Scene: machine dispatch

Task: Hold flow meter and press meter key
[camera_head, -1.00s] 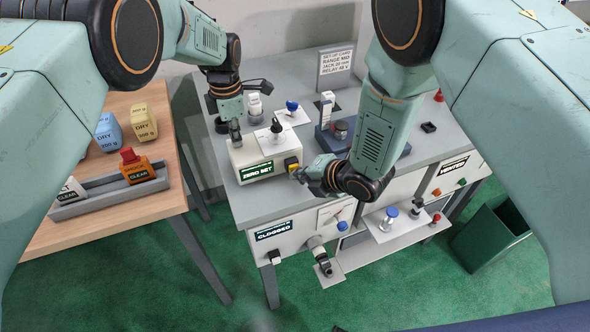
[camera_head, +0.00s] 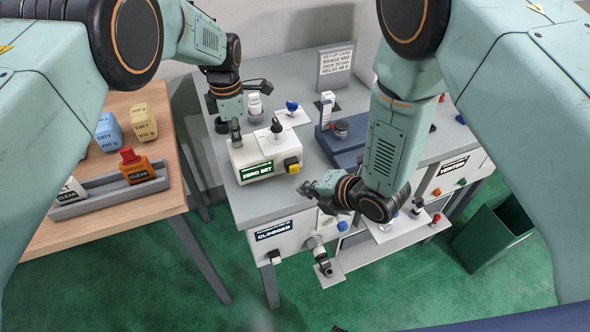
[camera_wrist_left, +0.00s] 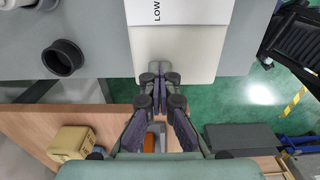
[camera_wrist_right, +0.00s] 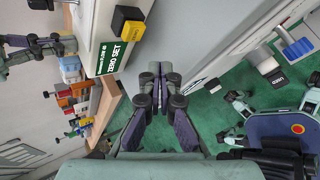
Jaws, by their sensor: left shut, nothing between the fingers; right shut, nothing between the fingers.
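The flow meter (camera_head: 240,157) is a pale box with a green ZERO SET label, near the left front of the grey bench. A yellow key (camera_head: 293,165) is on its right front; in the right wrist view the key (camera_wrist_right: 131,31) shows beside the label. My left gripper (camera_head: 235,130) is shut and empty at the meter's left end; the left wrist view shows its fingertips (camera_wrist_left: 159,76) over the pale casing, contact unclear. My right gripper (camera_head: 303,188) is shut and empty, in front of and below the yellow key, apart from it.
Below the bench front are a CLOGGED panel (camera_head: 272,231) and a projecting fitting (camera_head: 322,257).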

